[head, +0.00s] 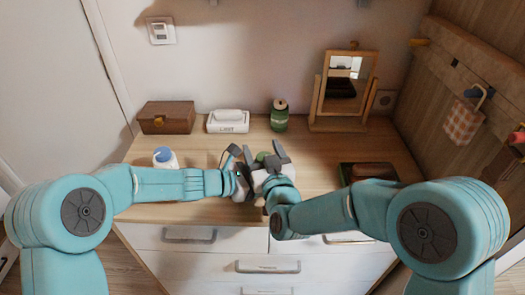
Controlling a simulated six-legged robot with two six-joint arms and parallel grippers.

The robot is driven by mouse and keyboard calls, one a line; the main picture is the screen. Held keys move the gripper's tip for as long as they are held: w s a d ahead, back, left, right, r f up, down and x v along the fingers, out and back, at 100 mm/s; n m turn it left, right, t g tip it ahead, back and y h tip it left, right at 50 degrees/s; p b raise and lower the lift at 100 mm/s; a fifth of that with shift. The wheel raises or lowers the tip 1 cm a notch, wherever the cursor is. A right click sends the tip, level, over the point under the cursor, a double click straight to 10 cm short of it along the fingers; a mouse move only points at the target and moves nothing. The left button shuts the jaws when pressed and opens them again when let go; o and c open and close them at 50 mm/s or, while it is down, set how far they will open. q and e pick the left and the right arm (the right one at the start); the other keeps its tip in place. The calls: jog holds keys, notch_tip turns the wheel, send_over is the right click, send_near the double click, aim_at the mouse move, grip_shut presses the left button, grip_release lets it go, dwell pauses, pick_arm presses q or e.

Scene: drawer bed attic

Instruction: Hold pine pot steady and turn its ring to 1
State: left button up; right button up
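A small green-topped object (263,156), possibly the pine pot, shows between my two grippers at the dresser's middle. Most of it is hidden by my grippers, and its ring and any numbers cannot be made out. My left gripper (238,156) is just to its left, with dark fingers pointing up and away. My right gripper (277,153) is at its right, with its dark fingers close beside the green top. Whether either gripper touches or grips it cannot be told. A green canister (279,118) with a pale lid stands upright farther back, apart from both grippers.
A brown box (167,117), a white tissue box (228,121) and a framed mirror (345,85) stand along the back. A white bottle with a blue cap (165,158) is behind my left arm. A dark tray (367,171) is behind my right arm. The wooden top (210,150) is otherwise mostly clear.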

jog(key=v, duration=1.2)
jog(key=s+a+n+g+y, duration=0.1)
jog(key=a+n+g+y, duration=0.15)
jog(key=a+y, duration=0.2)
jog(key=w+d+n, duration=0.1)
jog(key=w+d, duration=0.2)
jog(key=d, duration=0.4)
jog(key=shift+y, duration=0.25)
jog(key=x, duration=1.1)
jog(key=shift+a, duration=0.1)
jog(key=c, duration=1)
